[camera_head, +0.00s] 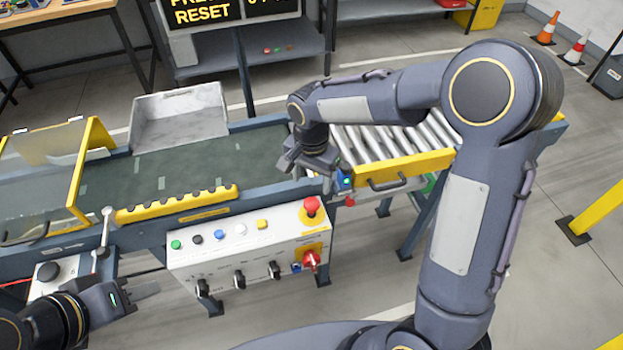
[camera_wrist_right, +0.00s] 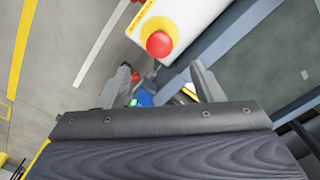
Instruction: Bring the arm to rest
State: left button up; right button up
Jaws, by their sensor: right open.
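My right arm reaches in from the right in the head view, bent at the elbow. My right gripper (camera_head: 308,165) hangs over the conveyor's front edge, near where the belt meets the rollers. In the right wrist view my right gripper (camera_wrist_right: 162,88) is open, with its two fingers apart and no object held between them. The red emergency button (camera_wrist_right: 159,44) on its yellow base lies just beyond the fingers there. My left gripper (camera_head: 135,292) is low at the left in the head view, beside the control panel; its jaw opening is too small to judge.
The control panel (camera_head: 240,246) with buttons and a red rotary switch (camera_head: 311,261) fronts the conveyor belt (camera_head: 200,162). A yellow gate (camera_head: 92,170) stands left, a grey bin (camera_head: 180,117) behind. Rollers (camera_head: 385,142) and a yellow handled bar (camera_head: 405,172) lie right.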

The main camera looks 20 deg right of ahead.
jog(key=s+d+r+n+t+y, duration=0.1)
jog(key=s+d+r, duration=0.4)
jog(key=r, duration=0.1)
jog(key=s+d+r+n+t+y, duration=0.1)
jog(key=s+n+t, duration=0.1)
jog(key=s, duration=0.6)
jog(key=s+d+r+n+t+y, duration=0.1)
jog(key=s+n, duration=0.3)
jog(key=s, duration=0.5)
jog(key=shift+s+d+r+t+y, duration=0.25)
jog(key=shift+d+r+t+y, duration=0.15)
jog(key=shift+r+t, duration=0.35)
pick_arm(q)
jog(key=shift+c, duration=0.2)
